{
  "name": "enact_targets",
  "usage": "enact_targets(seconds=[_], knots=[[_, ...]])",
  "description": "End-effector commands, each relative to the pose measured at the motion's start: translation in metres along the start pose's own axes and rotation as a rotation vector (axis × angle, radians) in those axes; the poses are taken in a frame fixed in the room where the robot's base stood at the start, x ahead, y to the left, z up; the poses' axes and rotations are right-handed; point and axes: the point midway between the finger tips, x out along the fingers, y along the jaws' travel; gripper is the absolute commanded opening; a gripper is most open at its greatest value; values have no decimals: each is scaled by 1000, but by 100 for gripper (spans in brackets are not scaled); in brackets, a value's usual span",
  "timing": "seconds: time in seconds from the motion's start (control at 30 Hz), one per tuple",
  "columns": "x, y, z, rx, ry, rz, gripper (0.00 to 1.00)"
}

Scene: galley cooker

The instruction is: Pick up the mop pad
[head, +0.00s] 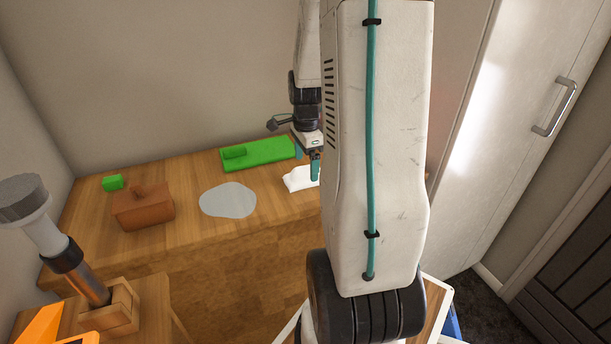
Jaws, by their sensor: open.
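A small white, soft-looking piece (299,179), which looks like the mop pad, lies on the wooden counter in the head view. My arm hides its right part. My gripper (307,167) has teal fingers and points down at this white piece, right at its far edge. The jaws are open, and I see nothing held between them. I cannot tell whether a finger touches the white piece.
A flat green board (272,153) with a green block (234,152) on it lies behind the white piece. A flat grey patch (228,201) lies to its left. Farther left are a brown lidded box (143,209) and a small green cube (113,183). A tall pale cabinet stands right.

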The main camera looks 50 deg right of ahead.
Motion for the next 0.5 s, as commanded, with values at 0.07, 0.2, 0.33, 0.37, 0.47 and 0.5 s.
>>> enact_targets(seconds=[0.07, 0.2, 0.33, 0.37, 0.47, 0.5], knots=[[14, 1, 2, -1, -1, 4, 89], [28, 1, 1, -1, -1, 3, 89], [30, 0, 1, -1, 0, 1, 89], [30, 0, 1, -1, 0, 1, 89], [30, 0, 1, -1, 0, 1, 89], [30, 0, 1, -1, 0, 1, 81]])
